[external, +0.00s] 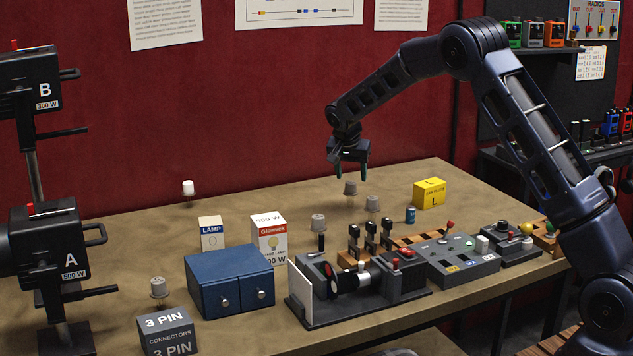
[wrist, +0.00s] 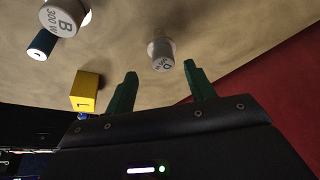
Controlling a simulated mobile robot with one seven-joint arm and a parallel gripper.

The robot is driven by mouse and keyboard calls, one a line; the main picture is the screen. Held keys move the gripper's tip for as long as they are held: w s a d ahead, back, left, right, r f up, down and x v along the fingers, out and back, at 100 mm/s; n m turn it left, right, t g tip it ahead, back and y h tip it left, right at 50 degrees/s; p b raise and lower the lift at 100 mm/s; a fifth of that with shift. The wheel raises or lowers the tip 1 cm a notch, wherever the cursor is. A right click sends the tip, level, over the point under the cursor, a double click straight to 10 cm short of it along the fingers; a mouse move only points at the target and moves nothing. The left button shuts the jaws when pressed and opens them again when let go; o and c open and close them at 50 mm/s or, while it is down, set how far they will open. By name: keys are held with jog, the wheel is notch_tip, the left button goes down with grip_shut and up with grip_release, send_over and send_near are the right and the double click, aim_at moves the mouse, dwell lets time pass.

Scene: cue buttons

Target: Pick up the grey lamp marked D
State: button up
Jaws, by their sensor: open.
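The grey lamp marked D (wrist: 162,57) shows in the wrist view just beyond and between my two fingertips, its letter facing the camera. In the external view a grey lamp (external: 350,188) that matches it stands on the table right below my gripper (external: 351,170). My gripper is open, empty and pointing down, with its fingers (wrist: 160,75) apart on either side of the lamp in the wrist view. A gap shows between the fingertips and the lamp in the external view.
A grey lamp marked B 300 W (wrist: 62,17) stands close by, with a blue can (external: 410,215) and a yellow box (external: 429,193) to its right. More lamps (external: 318,222) stand further left. Levers and switch panels (external: 462,255) fill the front. The table behind is clear.

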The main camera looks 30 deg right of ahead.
aim_at(351, 183)
jog(key=shift+x, duration=3.4)
jog(key=shift+w+a, duration=0.15)
jog(key=c, duration=0.8)
